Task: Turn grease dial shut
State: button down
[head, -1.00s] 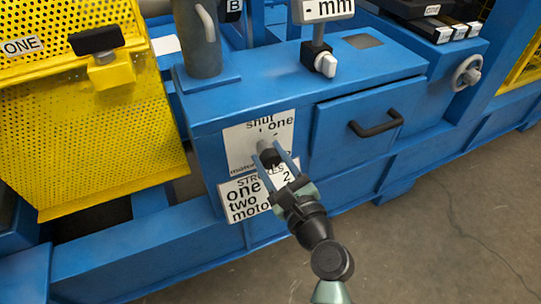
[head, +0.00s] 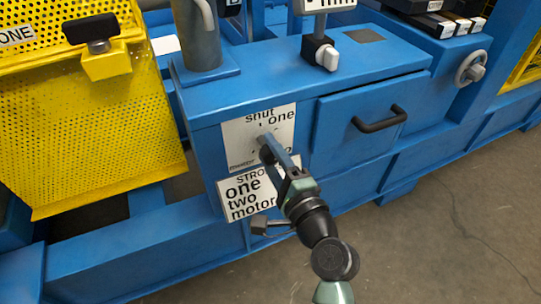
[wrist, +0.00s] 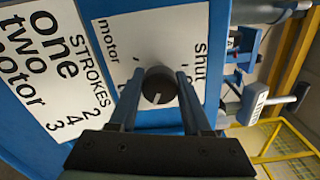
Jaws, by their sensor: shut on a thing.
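The grease dial is a round dark knob (wrist: 158,86) with a white pointer line, on a white label plate (head: 236,150) on the blue cabinet front. In the wrist view the pointer line points down and slightly left, while the printed "shut" is at the right of the plate. My gripper (wrist: 156,92) has one finger on each side of the knob and is shut on it. In the head view my gripper (head: 268,146) reaches the plate and its fingers hide most of the knob and part of the printing.
A "STROKES" label (head: 240,190) is just below the dial plate. A drawer with a black handle (head: 379,118) is to the right. A yellow perforated guard (head: 95,130) stands at the left. A white-tipped knob (head: 327,56) is on the cabinet top.

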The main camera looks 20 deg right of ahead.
jog(key=n+b, duration=0.1)
jog(key=n, duration=0.1)
jog(key=n+b, duration=0.1)
jog(key=n, duration=0.2)
jog(key=shift+f+n, duration=0.2)
jog(key=shift+n, duration=0.1)
jog(key=n+b, duration=0.3)
jog(key=n, duration=0.3)
jog(key=shift+b, duration=0.4)
jog(key=n+b, duration=0.3)
jog(key=n, duration=0.3)
jog(key=shift+d+n, duration=0.1)
jog(key=shift+n, duration=0.2)
jog(key=n+b, duration=0.3)
jog(key=n, duration=0.2)
jog(key=shift+r, duration=0.1)
jog(key=shift+n, duration=0.3)
jog(key=shift+c, duration=1.8)
grip_release()
jog(key=s+p, duration=0.4)
jog(key=s, duration=0.9)
jog(key=shift+d, duration=0.2)
